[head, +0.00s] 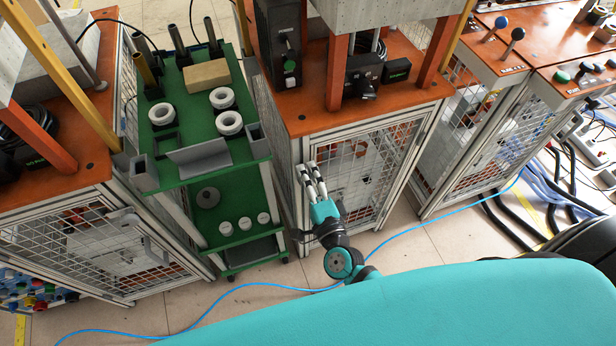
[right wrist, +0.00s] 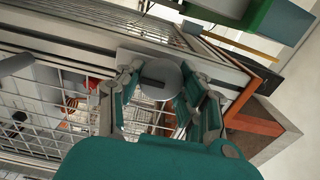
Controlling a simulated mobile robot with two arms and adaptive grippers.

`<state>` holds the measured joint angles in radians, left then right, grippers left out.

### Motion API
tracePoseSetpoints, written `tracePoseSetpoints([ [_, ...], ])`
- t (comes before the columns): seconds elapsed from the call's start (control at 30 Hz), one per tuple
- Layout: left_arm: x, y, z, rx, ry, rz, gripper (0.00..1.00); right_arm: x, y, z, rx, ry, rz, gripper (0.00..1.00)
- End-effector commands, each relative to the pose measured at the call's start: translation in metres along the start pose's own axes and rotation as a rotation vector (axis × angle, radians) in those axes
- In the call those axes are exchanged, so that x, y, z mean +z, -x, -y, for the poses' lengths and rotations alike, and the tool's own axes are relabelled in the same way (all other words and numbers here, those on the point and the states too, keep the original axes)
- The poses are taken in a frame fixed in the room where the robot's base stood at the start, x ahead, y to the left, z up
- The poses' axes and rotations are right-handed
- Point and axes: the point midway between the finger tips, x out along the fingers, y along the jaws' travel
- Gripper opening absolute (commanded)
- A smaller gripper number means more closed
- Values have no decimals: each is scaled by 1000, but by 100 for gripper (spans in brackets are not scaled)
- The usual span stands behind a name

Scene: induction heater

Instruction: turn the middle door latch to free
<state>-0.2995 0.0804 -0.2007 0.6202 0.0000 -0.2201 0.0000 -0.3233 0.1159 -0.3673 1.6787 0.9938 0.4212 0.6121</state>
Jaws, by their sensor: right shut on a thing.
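The middle cabinet's mesh door (head: 362,168) faces me under the orange worktop and looks closed. Its latch (right wrist: 158,80) is a round grey knob with a dark bar across it, on a pale plate at the door frame. My right gripper (head: 308,172) is at the door's left upper edge. In the right wrist view, the fingers of my right gripper (right wrist: 165,98) stand on both sides of the knob and are shut on it. In the head view, the gripper hides the latch. My left gripper is not in view.
A green cart (head: 215,158) with white rings stands left of the middle cabinet. Another mesh cabinet (head: 95,245) is at the far left, and one (head: 478,150) is to the right. A blue cable (head: 420,226) runs across the floor in front.

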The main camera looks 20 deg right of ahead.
Motion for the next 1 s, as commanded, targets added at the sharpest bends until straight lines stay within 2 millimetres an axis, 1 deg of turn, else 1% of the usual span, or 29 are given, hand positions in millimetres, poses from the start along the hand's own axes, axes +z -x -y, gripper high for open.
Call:
tracePoseSetpoints([
  [0.43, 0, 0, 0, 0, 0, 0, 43, 0, 1, -1, 3, -13, -1, 5],
  [0.47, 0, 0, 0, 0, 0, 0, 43, 0, 1, -1, 3, -12, -1, 41],
  [0.6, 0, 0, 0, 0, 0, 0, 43, 0, 0, -1, 2, -11, -1, 59],
  [0.63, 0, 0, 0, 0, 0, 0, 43, 0, 0, -1, 2, -11, -1, 61],
  [0.87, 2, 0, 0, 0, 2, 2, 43, 0, 0, 0, 1, -10, 0, 61],
  [1.0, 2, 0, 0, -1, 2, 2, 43, 0, 10, -1, 3, -10, 1, 61],
])
